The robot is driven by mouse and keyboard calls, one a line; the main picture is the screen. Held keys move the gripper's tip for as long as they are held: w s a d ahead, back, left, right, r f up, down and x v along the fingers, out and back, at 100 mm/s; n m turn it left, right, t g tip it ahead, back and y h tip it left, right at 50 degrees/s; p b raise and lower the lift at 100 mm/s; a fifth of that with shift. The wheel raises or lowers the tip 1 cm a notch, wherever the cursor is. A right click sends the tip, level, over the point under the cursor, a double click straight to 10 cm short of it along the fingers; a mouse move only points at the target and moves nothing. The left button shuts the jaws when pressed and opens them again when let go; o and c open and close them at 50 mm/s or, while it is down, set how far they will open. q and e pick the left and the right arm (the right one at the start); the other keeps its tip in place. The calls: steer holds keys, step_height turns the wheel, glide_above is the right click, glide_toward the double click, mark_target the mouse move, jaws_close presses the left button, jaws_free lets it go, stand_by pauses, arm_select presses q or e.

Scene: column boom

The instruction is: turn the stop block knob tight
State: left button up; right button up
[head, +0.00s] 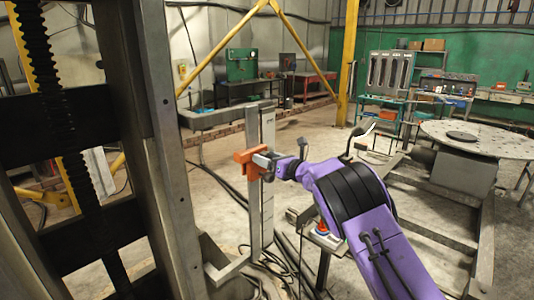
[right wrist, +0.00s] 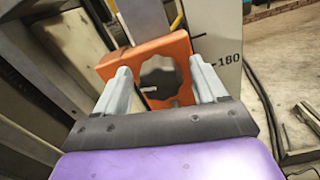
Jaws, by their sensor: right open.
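The orange stop block (head: 246,172) sits on an upright grey scale post (head: 262,210) in the head view. In the right wrist view the stop block (right wrist: 112,66) fills the upper middle, and its dark, lobed knob (right wrist: 159,76) carries a short white mark pointing left. My right gripper (head: 268,160) is at the block in the head view. In the right wrist view, my right gripper (right wrist: 161,80) is open, with one finger on each side of the knob. Gaps show between the knob and both fingers. My left gripper is not in view.
A large steel column (head: 150,110) with a toothed rack stands close on the left. Cables (head: 228,190) run along the floor by the post. A round perforated table (head: 485,139) stands at the right. Concrete floor is open behind the post.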

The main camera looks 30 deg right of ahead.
steer(key=shift+w+a, duration=0.1)
steer(key=c, duration=1)
steer(key=shift+c, duration=0.2)
steer(key=shift+f, duration=0.1)
